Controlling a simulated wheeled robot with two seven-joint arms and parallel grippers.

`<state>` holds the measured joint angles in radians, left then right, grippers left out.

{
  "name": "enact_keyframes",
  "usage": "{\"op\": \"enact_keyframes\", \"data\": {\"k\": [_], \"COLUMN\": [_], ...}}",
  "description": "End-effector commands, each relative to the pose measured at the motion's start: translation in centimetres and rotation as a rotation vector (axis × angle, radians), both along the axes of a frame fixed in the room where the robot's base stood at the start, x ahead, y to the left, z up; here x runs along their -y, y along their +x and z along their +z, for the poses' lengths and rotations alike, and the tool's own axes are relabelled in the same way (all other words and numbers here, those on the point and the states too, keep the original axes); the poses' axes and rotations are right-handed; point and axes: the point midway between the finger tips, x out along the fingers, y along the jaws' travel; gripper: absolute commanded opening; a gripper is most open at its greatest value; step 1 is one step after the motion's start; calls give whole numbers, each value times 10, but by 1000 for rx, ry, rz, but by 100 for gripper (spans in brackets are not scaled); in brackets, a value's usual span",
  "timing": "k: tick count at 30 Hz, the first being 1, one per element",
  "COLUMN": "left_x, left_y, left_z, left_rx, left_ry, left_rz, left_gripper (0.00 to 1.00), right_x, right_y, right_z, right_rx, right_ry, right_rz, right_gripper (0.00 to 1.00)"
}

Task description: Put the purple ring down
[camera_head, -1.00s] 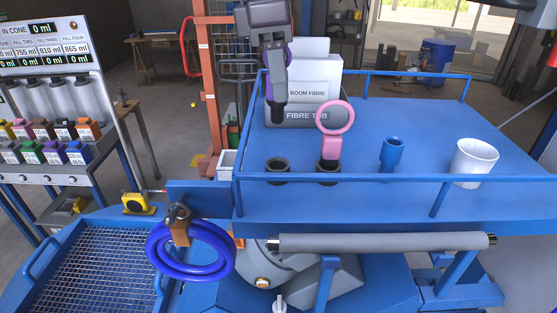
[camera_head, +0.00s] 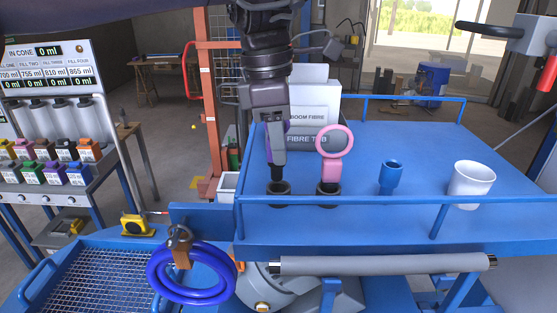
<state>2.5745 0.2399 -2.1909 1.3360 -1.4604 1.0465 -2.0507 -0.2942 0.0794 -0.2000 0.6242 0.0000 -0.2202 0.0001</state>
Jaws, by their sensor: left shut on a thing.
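My left gripper (camera_head: 277,162) points down over the left black holder (camera_head: 279,198) on the blue platform. It is shut on the purple ring (camera_head: 268,139), mostly hidden behind the fingers, with only thin purple edges showing. The fingertips are at the holder's mouth; I cannot tell how deep the ring's lower end sits. The pink ring (camera_head: 334,168) stands upright in the right black holder (camera_head: 329,200), close to the right of my gripper. My right gripper is out of view.
A small blue cup (camera_head: 391,178) and a white cup (camera_head: 472,184) stand further right on the blue platform (camera_head: 430,150). A blue rail (camera_head: 400,200) runs along its front. Fibre boxes (camera_head: 318,130) stand behind the rings.

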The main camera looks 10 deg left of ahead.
Motion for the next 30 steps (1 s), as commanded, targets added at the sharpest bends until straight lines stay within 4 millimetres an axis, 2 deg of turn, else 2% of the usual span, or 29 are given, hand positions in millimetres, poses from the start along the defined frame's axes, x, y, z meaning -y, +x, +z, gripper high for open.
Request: {"op": "enact_keyframes", "data": {"k": [6,19,20,24,30], "left_x": [0,0,0,0,0], "left_y": [0,0,0,0,0], "left_z": [-31,-38,-38,-37,-37], "left_rx": [-4,0,1,1,1], "left_ry": [-3,-1,0,0,0], "left_rz": [-2,0,0,0,0], "left_gripper": [3,3,31,49,49], "right_x": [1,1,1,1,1], "right_y": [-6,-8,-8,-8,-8], "right_z": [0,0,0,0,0], "right_rx": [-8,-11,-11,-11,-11], "right_ry": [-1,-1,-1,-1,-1], "right_rz": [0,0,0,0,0], "right_gripper": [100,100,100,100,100]}}
